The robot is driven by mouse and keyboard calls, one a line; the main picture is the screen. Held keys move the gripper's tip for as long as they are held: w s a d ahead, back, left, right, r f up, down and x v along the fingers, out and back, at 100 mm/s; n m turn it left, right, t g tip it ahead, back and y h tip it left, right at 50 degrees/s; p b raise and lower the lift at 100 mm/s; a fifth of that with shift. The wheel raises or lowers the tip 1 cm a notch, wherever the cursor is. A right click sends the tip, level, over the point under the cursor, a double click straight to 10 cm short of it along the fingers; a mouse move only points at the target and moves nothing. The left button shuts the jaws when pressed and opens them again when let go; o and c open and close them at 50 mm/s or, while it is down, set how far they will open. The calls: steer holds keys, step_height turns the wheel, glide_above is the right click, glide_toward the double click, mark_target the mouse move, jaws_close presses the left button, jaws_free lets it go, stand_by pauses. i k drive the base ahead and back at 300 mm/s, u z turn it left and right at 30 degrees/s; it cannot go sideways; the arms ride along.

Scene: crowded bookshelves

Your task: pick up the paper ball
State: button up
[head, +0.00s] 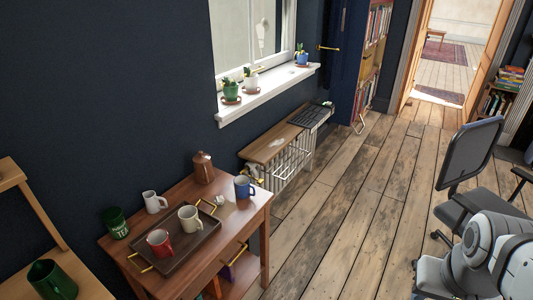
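A small white crumpled thing (219,200), which looks like the paper ball, lies on the wooden side table (255,218) in the head view. It is at the back right corner of the dark tray (182,246), close to the blue mug (244,187). It is too small to tell whether it touches the tray's rim. Grey and white links of my arm show at the lower right. My gripper is not in view.
The tray holds a red mug (160,243) and a cream mug (190,219). A white mug (154,202), copper pot (203,168) and green tea tin (115,222) stand around it. An office chair (468,158) is at right. The wooden floor (335,220) between is clear.

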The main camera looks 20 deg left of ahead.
mark_target(219, 200)
steer(key=u, duration=0.9)
steer(key=i, duration=1.3)
steer(key=u, duration=0.95)
steer(key=k, duration=0.7)
steer(key=u, duration=0.2)
steer(key=i, duration=0.75)
steer(key=z, duration=0.15)
